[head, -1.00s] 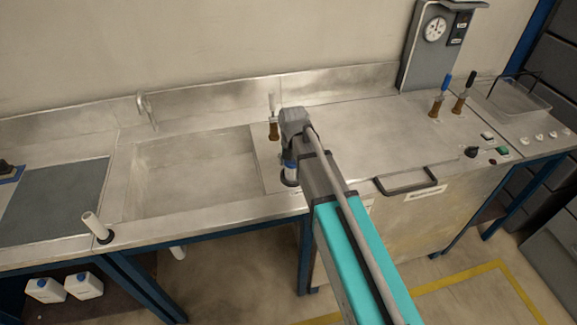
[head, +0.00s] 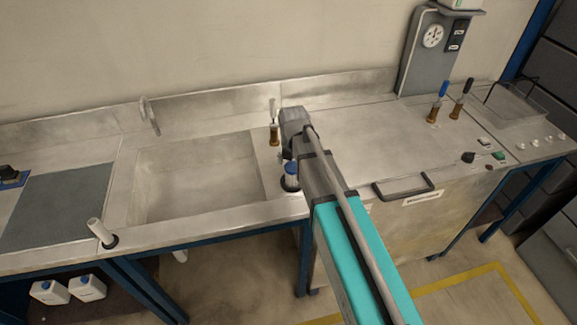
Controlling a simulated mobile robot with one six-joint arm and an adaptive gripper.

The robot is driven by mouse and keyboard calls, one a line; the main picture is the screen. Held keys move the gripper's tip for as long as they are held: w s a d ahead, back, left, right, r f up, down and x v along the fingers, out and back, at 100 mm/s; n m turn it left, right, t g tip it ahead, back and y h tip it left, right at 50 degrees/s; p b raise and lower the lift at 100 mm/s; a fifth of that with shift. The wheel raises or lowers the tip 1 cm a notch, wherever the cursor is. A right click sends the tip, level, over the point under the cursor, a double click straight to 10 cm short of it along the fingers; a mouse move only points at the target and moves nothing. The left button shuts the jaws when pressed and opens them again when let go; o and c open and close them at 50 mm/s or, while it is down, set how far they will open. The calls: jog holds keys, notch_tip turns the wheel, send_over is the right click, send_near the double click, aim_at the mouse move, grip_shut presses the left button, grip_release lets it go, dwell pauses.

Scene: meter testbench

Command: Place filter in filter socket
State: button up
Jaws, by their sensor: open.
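A white cylinder with a blue top (head: 291,171), which looks like the filter, stands upright at a dark ring (head: 290,187) on the steel strip right of the sink. The ring looks like the socket; whether the filter is fully seated is too small to tell. My gripper (head: 284,153) is at the end of my arm, just above and behind the blue top. Its fingers are small and partly hidden by my arm; it is open, and a gap seems to show between it and the filter.
A white tube (head: 98,229) leans in a black ring at the sink's front left corner. A brown-based valve with a pale handle (head: 273,133) stands close behind my gripper. The sink basin (head: 195,175) is empty. A raised handle (head: 405,186) lies right of my arm.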

jog(key=shift+r+p, duration=4.3)
jog(key=shift+r, duration=0.35)
jog(key=shift+d, duration=0.1)
jog(key=shift+s+d+m, duration=0.3)
jog(key=shift+d+m, duration=0.45)
jog(key=shift+m, duration=0.35)
jog(key=s+d+m, duration=0.6)
jog(key=d+m, duration=0.2)
jog(key=m, duration=0.6)
jog(key=s+d+m, duration=0.6)
jog(key=d+m, duration=0.2)
jog(key=m, duration=0.7)
jog(key=shift+s+d, duration=0.2)
jog(key=shift+d, duration=0.1)
jog(key=shift+d, duration=0.1)
